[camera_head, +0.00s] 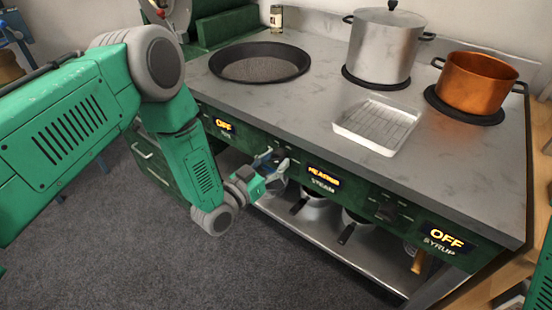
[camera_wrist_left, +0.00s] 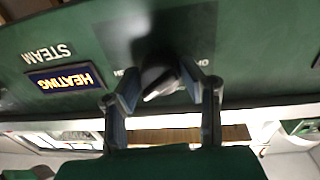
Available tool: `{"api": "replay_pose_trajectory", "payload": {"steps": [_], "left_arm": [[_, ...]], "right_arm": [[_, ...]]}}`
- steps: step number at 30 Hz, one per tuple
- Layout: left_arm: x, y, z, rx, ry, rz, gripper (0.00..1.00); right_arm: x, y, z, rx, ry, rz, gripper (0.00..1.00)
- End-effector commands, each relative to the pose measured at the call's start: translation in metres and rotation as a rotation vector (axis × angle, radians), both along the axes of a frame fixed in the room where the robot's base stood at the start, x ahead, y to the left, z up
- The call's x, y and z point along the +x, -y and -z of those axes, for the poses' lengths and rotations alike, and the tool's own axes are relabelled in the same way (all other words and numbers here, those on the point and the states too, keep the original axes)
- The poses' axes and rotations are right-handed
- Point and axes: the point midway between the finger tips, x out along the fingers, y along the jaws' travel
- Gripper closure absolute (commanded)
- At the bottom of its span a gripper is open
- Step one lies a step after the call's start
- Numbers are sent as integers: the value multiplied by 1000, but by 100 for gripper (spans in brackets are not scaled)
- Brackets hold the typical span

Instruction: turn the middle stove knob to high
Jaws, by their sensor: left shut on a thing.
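The middle stove knob (camera_wrist_left: 158,80) is dark with a pale pointer edge and sits on the green front panel (camera_wrist_left: 270,60). In the left wrist view, my left gripper (camera_wrist_left: 165,92) has a finger on either side of it and is shut on it. The neighbouring display (camera_wrist_left: 65,77) reads HEATING, with STEAM printed beside it. In the head view, my left gripper (camera_head: 278,168) is at the panel, left of the STEAM display (camera_head: 323,177), and mostly hides the knob. Lettering around the knob is partly covered. My right gripper is out of view.
Another knob (camera_head: 386,213) is left of the SYRUP display (camera_head: 440,238), which reads OFF. A further OFF display (camera_head: 223,125) is at the left. The worktop holds a black pan (camera_head: 260,62), a steel pot (camera_head: 383,48), a copper pot (camera_head: 475,82) and a tray (camera_head: 378,125).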

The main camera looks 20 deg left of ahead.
Motion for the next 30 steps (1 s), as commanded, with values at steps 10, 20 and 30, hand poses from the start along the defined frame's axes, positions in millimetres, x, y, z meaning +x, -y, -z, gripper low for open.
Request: {"api": "replay_pose_trajectory", "payload": {"steps": [10,20,30], "left_arm": [[-3,0,3,306,97,6,94],[-3,0,3,511,171,6,94],[-3,-1,4,599,204,6,94]], "right_arm": [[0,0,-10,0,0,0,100],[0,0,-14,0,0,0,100],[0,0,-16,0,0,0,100]]}}
